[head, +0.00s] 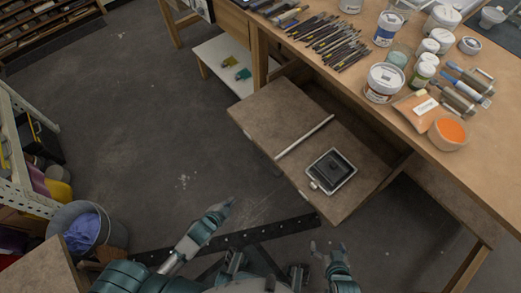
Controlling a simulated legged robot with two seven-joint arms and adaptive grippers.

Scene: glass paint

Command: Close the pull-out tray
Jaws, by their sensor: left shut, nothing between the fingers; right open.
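The pull-out tray (262,122) is a brown flat wooden board that stands out from under the worktable (450,165) toward me. A thin pale rod (305,137) and a small square dark dish with a light rim (331,171) lie on it. My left gripper (226,204) is shut and empty, low over the floor to the lower left of the tray's front edge, apart from it. My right gripper (327,248) is open and empty, below the tray's near right corner and apart from it.
The worktable holds several brushes (330,38), paint jars (384,82) and an orange bowl (448,133). A white low shelf (220,62) stands beyond the tray. At left are a bucket with blue cloth (75,228) and a white rack (18,165). The floor (140,120) between is clear.

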